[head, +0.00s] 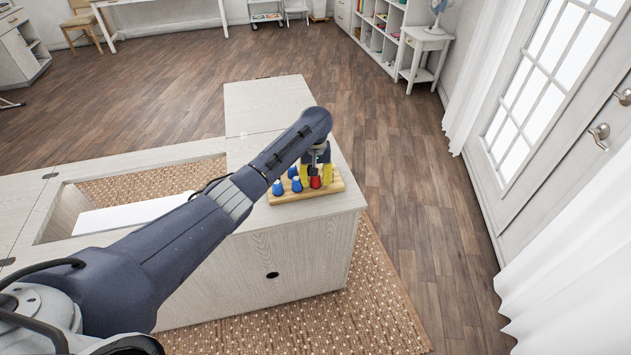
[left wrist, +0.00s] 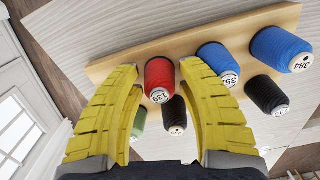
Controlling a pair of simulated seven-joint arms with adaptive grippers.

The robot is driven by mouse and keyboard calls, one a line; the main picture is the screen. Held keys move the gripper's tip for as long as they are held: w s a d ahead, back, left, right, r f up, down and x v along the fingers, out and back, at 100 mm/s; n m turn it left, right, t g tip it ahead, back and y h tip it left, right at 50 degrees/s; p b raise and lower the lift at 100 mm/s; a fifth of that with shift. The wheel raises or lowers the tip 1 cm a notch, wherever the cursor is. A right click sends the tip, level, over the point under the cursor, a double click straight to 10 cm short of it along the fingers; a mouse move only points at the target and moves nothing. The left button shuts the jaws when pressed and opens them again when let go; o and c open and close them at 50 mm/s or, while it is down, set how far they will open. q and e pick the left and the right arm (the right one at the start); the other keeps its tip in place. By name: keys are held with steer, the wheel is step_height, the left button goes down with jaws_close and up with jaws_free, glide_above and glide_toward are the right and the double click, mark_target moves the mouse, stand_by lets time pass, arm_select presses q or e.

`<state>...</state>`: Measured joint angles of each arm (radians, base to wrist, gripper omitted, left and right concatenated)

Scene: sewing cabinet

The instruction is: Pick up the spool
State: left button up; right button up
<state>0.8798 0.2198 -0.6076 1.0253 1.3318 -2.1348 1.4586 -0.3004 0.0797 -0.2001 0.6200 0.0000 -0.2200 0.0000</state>
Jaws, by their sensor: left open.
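A red spool (left wrist: 160,75) stands on a light wooden rack in the left wrist view. It also shows in the head view (head: 315,182), at the rack's front. My left gripper (left wrist: 158,95) has yellow fingers, one on each side of the red spool, with visible gaps. The gripper is open and also shows in the head view (head: 314,174), over the rack. Two blue spools (left wrist: 218,62) (left wrist: 281,48) stand beside the red one. A black spool (left wrist: 176,115), another black spool (left wrist: 266,95) and a green spool (left wrist: 139,121) are in the other row. My right gripper is not in view.
The wooden rack (left wrist: 115,62) sits near the corner of the pale cabinet top (head: 262,100). The cabinet has an open recess (head: 145,186) to the left. Floor lies clear to the right. A door and white curtains stand farther right.

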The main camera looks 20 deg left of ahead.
arm_select(q)
steer(key=c, duration=0.8)
steer(key=shift+r, duration=0.1)
step_height(320, 180, up, 20)
stand_by(0.6)
stand_by(0.3)
